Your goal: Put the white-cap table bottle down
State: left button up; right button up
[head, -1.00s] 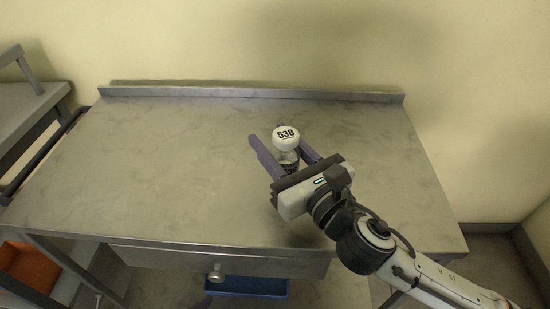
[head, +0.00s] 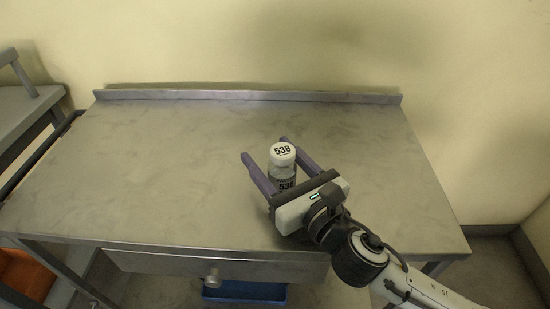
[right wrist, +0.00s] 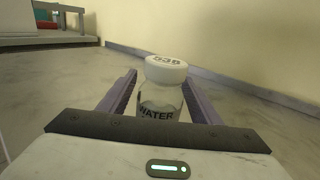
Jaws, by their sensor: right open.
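The white-cap bottle (head: 282,166) stands upright on the metal table (head: 160,160), with 538 on its cap. In the right wrist view the bottle (right wrist: 162,88) is clear with a label reading WATER. My right gripper (head: 263,146) is open, its two purple fingers on either side of the bottle. In the right wrist view a gap shows between the bottle and the fingers, at least at the right finger. The lower part of the bottle is partly hidden by the gripper's palm. My left gripper is not in view.
The table top around the bottle is bare, with a raised lip (head: 240,95) along the back by the wall. A drawer with a round knob (head: 212,277) and a blue bin (head: 245,291) are below the front edge. A grey bench (head: 22,108) stands at the left.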

aim_at(290, 178)
jog(key=shift+s+d+r, duration=0.1)
jog(key=shift+r, duration=0.05)
jog(key=v, duration=1)
jog(key=shift+s+d, duration=0.2)
jog(key=shift+s, duration=0.05)
jog(key=shift+s+d, duration=0.25)
jog(key=shift+s, duration=0.2)
